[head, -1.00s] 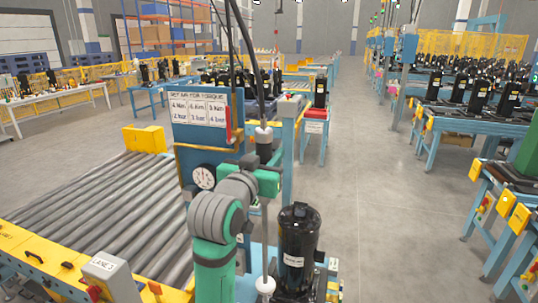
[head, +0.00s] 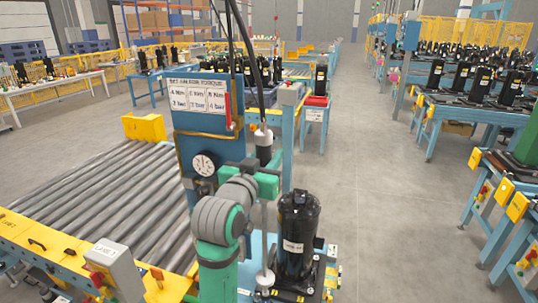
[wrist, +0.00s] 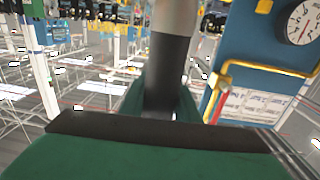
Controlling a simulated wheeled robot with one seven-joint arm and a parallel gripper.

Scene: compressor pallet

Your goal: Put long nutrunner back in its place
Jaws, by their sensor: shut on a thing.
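My gripper (head: 266,180) is shut on the long nutrunner (head: 264,225), an upright tool with a dark body, a white collar near its top and a thin grey shaft down to a white lower end. In the wrist view its dark body (wrist: 167,70) stands between my green fingers (wrist: 160,105). The tool hangs just left of and in front of a black compressor (head: 298,235) on a pallet (head: 318,270); whether its lower end touches anything, I cannot tell. A blue tool panel (head: 203,125) with a torque chart and gauge (head: 205,165) stands behind it on the left.
A yellow bent bar (wrist: 222,78) is on the panel in the wrist view. A roller conveyor (head: 105,200) fills the left. Cables (head: 245,60) run down to the tool from above. The aisle floor (head: 385,200) at right is clear, with blue compressor benches (head: 470,115) beyond.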

